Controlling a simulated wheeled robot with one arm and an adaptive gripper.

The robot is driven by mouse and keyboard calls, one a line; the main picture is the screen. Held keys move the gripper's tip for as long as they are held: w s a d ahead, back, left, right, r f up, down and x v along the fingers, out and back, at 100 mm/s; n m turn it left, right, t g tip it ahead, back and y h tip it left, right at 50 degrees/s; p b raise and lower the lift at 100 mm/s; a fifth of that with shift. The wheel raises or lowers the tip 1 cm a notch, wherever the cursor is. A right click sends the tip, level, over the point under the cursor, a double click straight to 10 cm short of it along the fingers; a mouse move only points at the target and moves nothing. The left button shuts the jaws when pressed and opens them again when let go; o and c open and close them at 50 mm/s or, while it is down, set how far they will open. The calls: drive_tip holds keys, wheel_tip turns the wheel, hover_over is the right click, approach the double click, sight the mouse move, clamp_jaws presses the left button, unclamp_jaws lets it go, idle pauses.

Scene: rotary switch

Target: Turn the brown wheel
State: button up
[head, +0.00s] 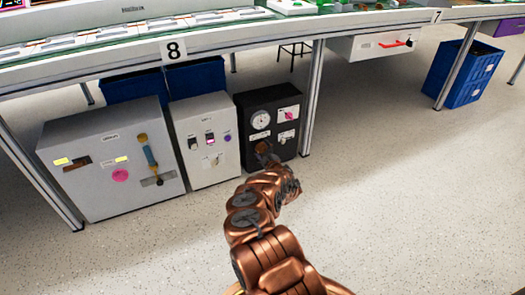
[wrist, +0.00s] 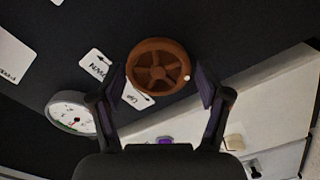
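The brown wheel (wrist: 158,66) is a round, spoked knob with a small pale dot on its right rim, on the front of a black box (head: 250,102). My gripper (wrist: 161,84) is open in the wrist view, one finger on each side of the wheel. A narrow gap shows between each finger and the rim. I cannot tell how deep the fingers reach along the wheel. In the head view my gripper (head: 268,160) is at the lower front of the black box.
The black box also bears a round gauge (head: 260,120) and a pink knob (head: 289,115). A white box (head: 205,150) and a larger grey box (head: 95,185) stand to its left. A table leg (head: 312,100) is close on the right. Floor (head: 400,200) to the right is clear.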

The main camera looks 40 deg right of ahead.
drive_tip(key=shift+o, duration=0.7)
drive_tip(key=shift+s, duration=0.15)
drive_tip(key=v, duration=1.1)
drive_tip(key=shift+s+a, duration=0.15)
drive_tip(key=shift+s, duration=0.2)
